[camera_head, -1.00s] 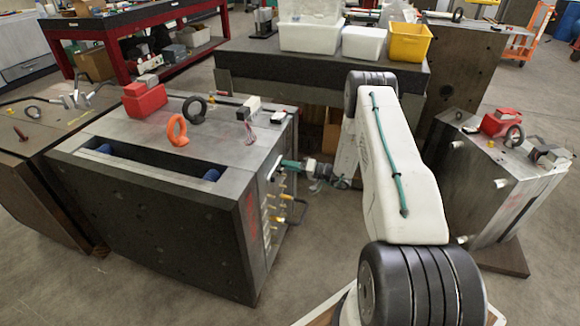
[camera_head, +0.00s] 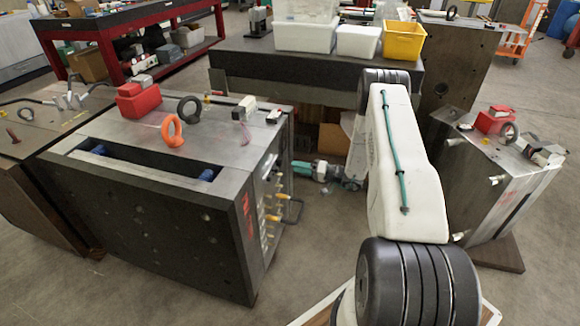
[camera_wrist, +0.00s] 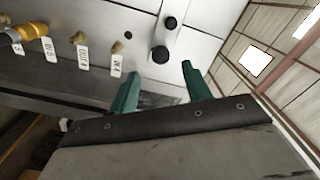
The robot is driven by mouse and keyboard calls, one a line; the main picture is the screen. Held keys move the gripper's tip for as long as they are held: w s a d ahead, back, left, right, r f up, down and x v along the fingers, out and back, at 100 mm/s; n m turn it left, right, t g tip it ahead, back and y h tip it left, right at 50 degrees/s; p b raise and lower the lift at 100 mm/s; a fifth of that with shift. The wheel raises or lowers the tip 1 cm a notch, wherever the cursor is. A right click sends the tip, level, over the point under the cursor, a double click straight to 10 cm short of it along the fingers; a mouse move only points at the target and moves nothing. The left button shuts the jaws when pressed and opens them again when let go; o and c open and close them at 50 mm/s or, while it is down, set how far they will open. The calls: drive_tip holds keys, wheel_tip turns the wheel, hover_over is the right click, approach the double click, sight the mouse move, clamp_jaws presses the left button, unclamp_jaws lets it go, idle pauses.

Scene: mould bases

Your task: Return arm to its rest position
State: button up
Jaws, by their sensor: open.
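My gripper (camera_head: 300,168) has green fingers and shows small in the head view, in the gap just right of the large mould base (camera_head: 150,215). In the wrist view its two green fingers (camera_wrist: 160,85) stand apart with nothing between them. The fingers appear clear of that face. My white arm reaches from the lower right of the head view towards the bench, then bends down left to the gripper.
A dark bench (camera_head: 300,55) with white bins and a yellow bin (camera_head: 404,40) stands behind my arm. Another mould base (camera_head: 485,190) stands close on the right. Orange and black lifting rings and a red block (camera_head: 140,104) sit on the left mould base. Some floor is free between the bases.

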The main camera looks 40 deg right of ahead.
drive_tip(key=shift+v, duration=1)
